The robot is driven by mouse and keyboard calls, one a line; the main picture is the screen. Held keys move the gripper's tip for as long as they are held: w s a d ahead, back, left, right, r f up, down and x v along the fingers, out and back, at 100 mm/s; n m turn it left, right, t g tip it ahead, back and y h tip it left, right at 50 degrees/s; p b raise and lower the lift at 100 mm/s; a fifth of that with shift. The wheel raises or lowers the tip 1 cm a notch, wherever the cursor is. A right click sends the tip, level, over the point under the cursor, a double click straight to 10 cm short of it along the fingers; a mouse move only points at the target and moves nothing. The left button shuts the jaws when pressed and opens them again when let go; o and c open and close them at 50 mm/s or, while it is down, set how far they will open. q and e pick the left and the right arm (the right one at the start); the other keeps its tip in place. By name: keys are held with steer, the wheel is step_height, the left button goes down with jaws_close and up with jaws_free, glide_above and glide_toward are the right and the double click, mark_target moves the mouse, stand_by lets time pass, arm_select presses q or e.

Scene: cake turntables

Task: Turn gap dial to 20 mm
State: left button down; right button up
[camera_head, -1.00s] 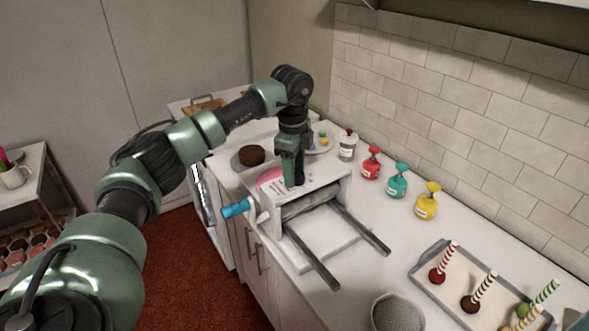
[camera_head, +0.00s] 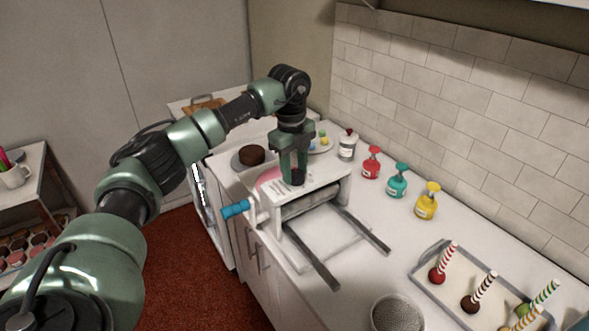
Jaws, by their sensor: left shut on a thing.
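A white fondant sheeter (camera_head: 308,203) stands on the counter, with a roller, two dark rails in front and a crank with a blue handle (camera_head: 235,208) on its left side. My left gripper (camera_head: 295,177) points down onto the top of the sheeter. Its fingers are shut on a dark round dial (camera_head: 298,178) on that top. The dial's markings are too small to read and partly covered by the fingers. My right gripper does not show.
A chocolate cake (camera_head: 252,155) and a plate of coloured pieces (camera_head: 322,142) stand behind the sheeter. Red (camera_head: 371,163), teal (camera_head: 397,181) and yellow (camera_head: 426,201) bottles line the wall side. A tray of cake pops (camera_head: 430,262) and a grey bowl (camera_head: 397,314) are at the front right.

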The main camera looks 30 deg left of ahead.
arm_select(q)
steer(key=m, duration=0.4)
steer(key=shift+w+m, duration=0.1)
steer(key=shift+m, duration=0.2)
steer(key=m+p, duration=0.1)
steer(key=m, duration=0.2)
steer(key=shift+w+m, duration=0.1)
steer(key=shift+m, duration=0.3)
steer(key=m, duration=0.3)
steer(key=shift+m+g+h, duration=0.3)
steer(key=m, duration=0.3)
steer(key=shift+d+m+p, duration=0.15)
steer(key=shift+m+p, duration=0.15)
steer(key=m, duration=0.3)
steer(key=shift+w+m, duration=0.1)
steer(key=shift+m, duration=0.2)
steer(key=m, duration=0.4)
steer(key=shift+d+m+g, duration=0.15)
steer(key=shift+m+g, duration=0.15)
steer(key=shift+g, duration=0.1)
steer(key=m, duration=0.3)
steer(key=shift+m, duration=0.3)
steer(key=shift+d+m, duration=0.1)
steer(key=shift+m, duration=1.6)
